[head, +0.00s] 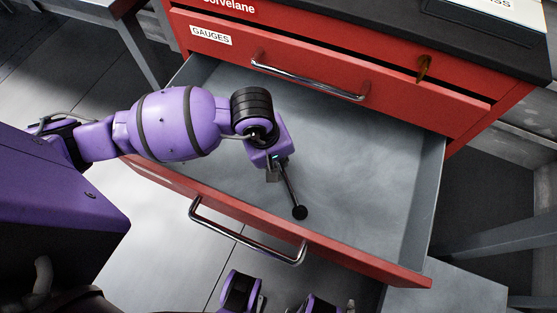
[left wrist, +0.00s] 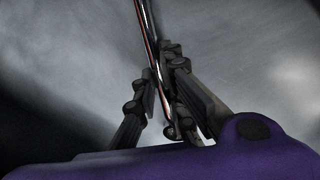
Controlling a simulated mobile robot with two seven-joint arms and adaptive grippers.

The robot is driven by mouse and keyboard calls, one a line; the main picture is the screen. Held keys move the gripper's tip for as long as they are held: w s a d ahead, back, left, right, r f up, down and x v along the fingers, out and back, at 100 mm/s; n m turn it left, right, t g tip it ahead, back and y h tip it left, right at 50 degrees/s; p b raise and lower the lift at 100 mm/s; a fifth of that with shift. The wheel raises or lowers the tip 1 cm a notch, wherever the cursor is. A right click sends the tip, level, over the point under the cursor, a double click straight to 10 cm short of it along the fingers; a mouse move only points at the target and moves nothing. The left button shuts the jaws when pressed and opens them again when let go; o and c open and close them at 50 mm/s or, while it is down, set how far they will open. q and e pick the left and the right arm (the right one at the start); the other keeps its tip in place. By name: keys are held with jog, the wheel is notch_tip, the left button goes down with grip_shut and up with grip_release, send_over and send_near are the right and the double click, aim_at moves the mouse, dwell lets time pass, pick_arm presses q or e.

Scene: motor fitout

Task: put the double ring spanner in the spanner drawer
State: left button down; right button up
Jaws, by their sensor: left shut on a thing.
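The double ring spanner (head: 291,188) is a thin dark bar with a round ring end, seen below my left gripper (head: 277,167) in the head view. In the left wrist view the shiny spanner (left wrist: 147,35) runs up from between the fingers of the left gripper (left wrist: 160,88), which are shut on it. The open drawer (head: 375,180) has a red front, a grey inside and a chrome handle. My left gripper and the spanner are over its inside, near the front wall. I cannot tell whether the spanner touches the floor. My right gripper is not seen.
The cabinet's dark top (head: 390,15) overhangs at the back. The open drawer looks otherwise empty, with bare room right of the gripper.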

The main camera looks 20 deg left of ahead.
pick_arm(q)
jog(key=shift+f, duration=0.3)
jog(key=c, duration=2.3)
grip_release()
jog(key=shift+f, duration=0.2)
jog(key=o, duration=0.5)
jog(key=r, duration=0.4)
jog(key=s+a+r+p, duration=0.1)
jog(key=r, duration=0.7)
jog(key=shift+s+a+r, duration=0.1)
jog(key=shift+s+a, duration=0.2)
jog(key=shift+a, duration=0.05)
